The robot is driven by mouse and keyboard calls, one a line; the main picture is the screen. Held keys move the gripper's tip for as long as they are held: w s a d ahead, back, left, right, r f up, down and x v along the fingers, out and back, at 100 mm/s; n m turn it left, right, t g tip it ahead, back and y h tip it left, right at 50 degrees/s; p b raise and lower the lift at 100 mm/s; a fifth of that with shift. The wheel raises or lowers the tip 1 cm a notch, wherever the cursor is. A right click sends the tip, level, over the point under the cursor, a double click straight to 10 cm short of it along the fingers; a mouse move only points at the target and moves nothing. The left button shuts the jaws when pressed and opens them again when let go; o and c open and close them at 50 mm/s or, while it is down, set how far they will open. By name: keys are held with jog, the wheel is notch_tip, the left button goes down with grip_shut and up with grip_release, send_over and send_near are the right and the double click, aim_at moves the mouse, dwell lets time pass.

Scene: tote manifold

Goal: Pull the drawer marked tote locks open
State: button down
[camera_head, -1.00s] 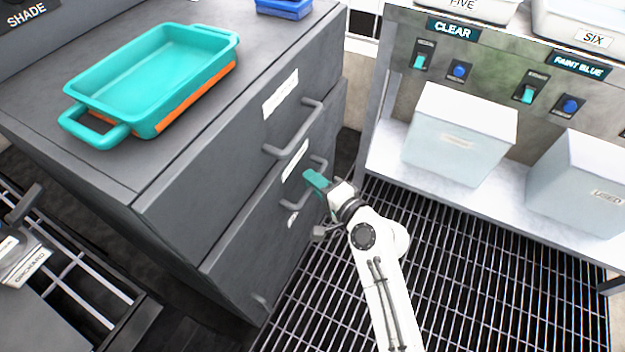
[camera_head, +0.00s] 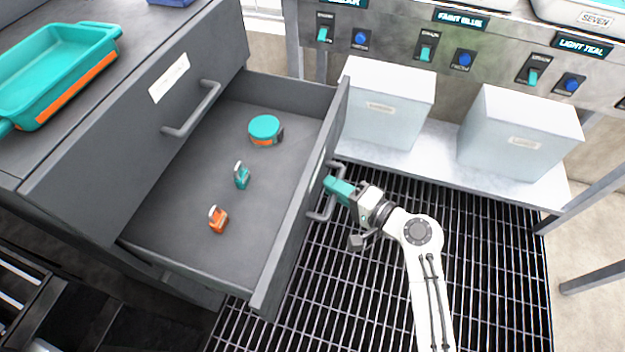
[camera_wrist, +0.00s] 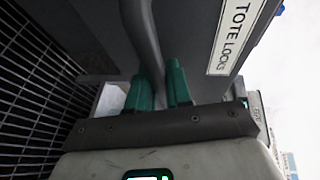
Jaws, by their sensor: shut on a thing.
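The tote locks drawer (camera_head: 160,222) stands pulled well out of the grey cabinet in the head view. Its label, reading TOTE LOCKS (camera_wrist: 236,32), shows on the drawer front in the wrist view. My gripper (camera_head: 335,188) is at the drawer's outer face, its teal fingers shut on the grey bar handle (camera_head: 326,209). In the wrist view the fingers (camera_wrist: 160,88) sit on either side of the handle (camera_wrist: 143,40). Inside the drawer lie a round teal and orange item (camera_head: 265,128), a small teal lock-like piece (camera_head: 242,175) and a small orange one (camera_head: 218,219).
The closed upper drawer has its own handle (camera_head: 192,110). A teal tray (camera_head: 50,75) sits on the cabinet top. Two pale bins (camera_head: 385,105) (camera_head: 520,135) stand on a shelf behind and to the right. Dark floor grating (camera_head: 400,290) lies clear around my arm.

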jog(key=s+d, duration=0.2)
jog(key=d, duration=0.4)
jog(key=shift+f, duration=0.1)
jog(key=c, duration=1.1)
grip_release()
jog(key=shift+a, duration=0.1)
jog(key=p+v, duration=0.2)
jog(key=v, duration=0.9)
